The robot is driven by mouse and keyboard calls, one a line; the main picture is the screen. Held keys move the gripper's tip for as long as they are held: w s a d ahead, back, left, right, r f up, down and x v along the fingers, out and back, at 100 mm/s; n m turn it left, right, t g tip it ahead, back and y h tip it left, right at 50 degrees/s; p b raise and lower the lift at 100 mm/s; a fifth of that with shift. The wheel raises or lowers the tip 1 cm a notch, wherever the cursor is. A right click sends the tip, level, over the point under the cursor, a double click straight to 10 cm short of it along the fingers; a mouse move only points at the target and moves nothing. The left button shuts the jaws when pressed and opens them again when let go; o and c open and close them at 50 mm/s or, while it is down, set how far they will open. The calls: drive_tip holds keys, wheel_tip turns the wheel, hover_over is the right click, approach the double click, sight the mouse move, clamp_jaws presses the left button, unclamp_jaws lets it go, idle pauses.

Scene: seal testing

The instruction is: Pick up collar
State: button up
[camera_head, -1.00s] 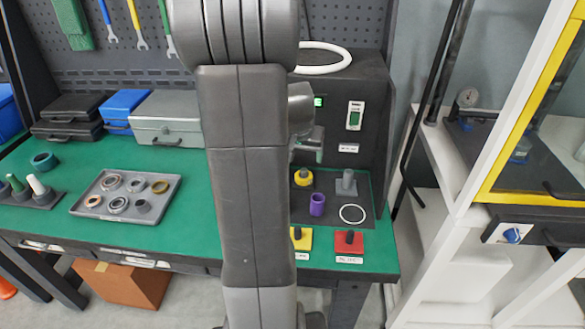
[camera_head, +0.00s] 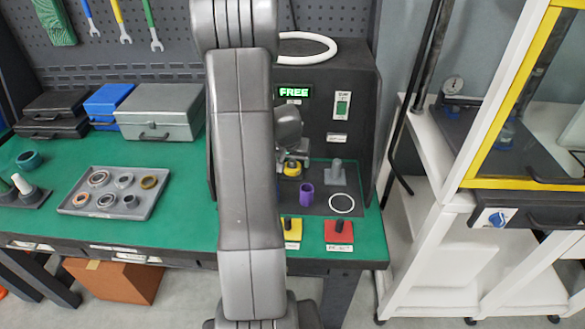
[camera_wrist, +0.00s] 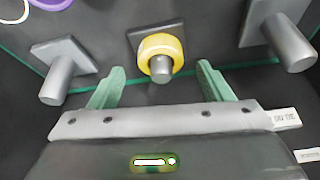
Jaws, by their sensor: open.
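A yellow ring-shaped collar (camera_wrist: 161,47) sits around a short grey peg on a dark square base in the wrist view. In the head view the yellow collar (camera_head: 291,170) is partly hidden by my gripper. My gripper (camera_wrist: 159,75) is open, its two green fingers pointing towards the collar, one to each side of its line. The collar looks just beyond the fingertips, and no contact shows. In the head view my gripper (camera_head: 294,158) is close behind and above the collar, mostly hidden by my arm.
A bare grey peg (camera_head: 336,173), a purple cylinder (camera_head: 305,195) and a white ring (camera_head: 342,204) stand near the collar. Yellow and red button blocks (camera_head: 339,232) are at the table's front. A test cabinet (camera_head: 350,75) with a lit "FREE" display (camera_head: 293,92) rises behind. A parts tray (camera_head: 150,203) lies left.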

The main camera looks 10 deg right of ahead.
sight(292, 163)
drive_tip(key=shift+x, duration=1.65)
drive_tip(key=shift+w, duration=0.1)
drive_tip(key=shift+r, duration=0.1)
drive_tip(key=shift+c, duration=0.4)
